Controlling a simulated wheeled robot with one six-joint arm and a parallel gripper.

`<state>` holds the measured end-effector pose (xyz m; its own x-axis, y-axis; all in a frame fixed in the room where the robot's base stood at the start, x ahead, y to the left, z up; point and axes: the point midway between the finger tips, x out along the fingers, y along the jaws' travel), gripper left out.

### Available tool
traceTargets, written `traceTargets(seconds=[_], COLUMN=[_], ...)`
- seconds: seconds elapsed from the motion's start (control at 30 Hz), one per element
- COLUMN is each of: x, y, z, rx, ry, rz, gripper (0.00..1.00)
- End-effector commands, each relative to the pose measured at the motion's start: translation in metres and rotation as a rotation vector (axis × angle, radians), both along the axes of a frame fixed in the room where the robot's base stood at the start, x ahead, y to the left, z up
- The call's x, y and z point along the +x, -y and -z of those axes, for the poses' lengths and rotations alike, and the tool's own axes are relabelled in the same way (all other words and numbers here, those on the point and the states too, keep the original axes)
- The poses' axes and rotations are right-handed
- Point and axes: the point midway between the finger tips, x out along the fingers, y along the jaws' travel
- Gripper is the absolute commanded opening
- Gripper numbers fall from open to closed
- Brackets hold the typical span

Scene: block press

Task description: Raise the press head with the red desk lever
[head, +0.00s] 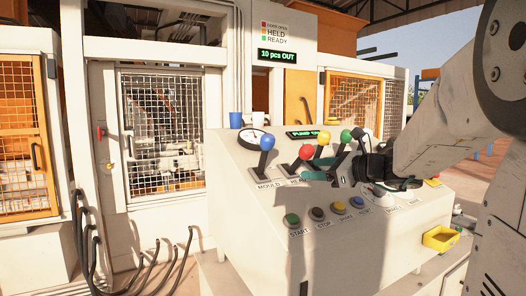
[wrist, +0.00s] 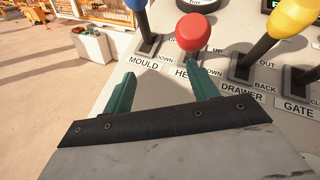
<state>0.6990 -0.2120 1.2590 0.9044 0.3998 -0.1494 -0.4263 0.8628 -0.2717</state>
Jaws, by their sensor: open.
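The red-knobbed lever (head: 306,151) stands on the sloped control desk between the blue and yellow levers. In the wrist view its red knob (wrist: 193,32) is just beyond my fingertips, nearer the right finger, above the partly covered HEAD label. My gripper (head: 314,169) reaches in from the right, over the desk. In the wrist view my gripper (wrist: 160,82) is open, with its two green fingers apart and nothing between them. The lower part of the red lever is partly hidden by the right finger. The press (head: 162,130) stands behind a mesh door; its head cannot be made out.
A blue lever (head: 267,143), a yellow lever (head: 323,137) and a green lever (head: 346,136) flank the red one closely. Coloured push buttons (head: 338,208) line the desk's front.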

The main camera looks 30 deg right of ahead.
Motion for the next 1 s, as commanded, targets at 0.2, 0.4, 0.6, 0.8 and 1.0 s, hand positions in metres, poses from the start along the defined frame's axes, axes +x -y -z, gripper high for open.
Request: traceTargets(seconds=[0.2,0.4,0.6,0.8,1.0], x=[0.011,0.027,0.059,0.081,0.087], y=[0.027,0.025,0.014,0.007,0.005], z=[-0.029,-0.035,-0.035,-0.035,-0.035], rx=[0.254,0.314,0.311,0.310,0.308], ry=[0.037,0.042,0.042,0.042,0.042], rz=[0.112,0.127,0.124,0.126,0.128], gripper=[0.59,0.59,0.59,0.59,0.59])
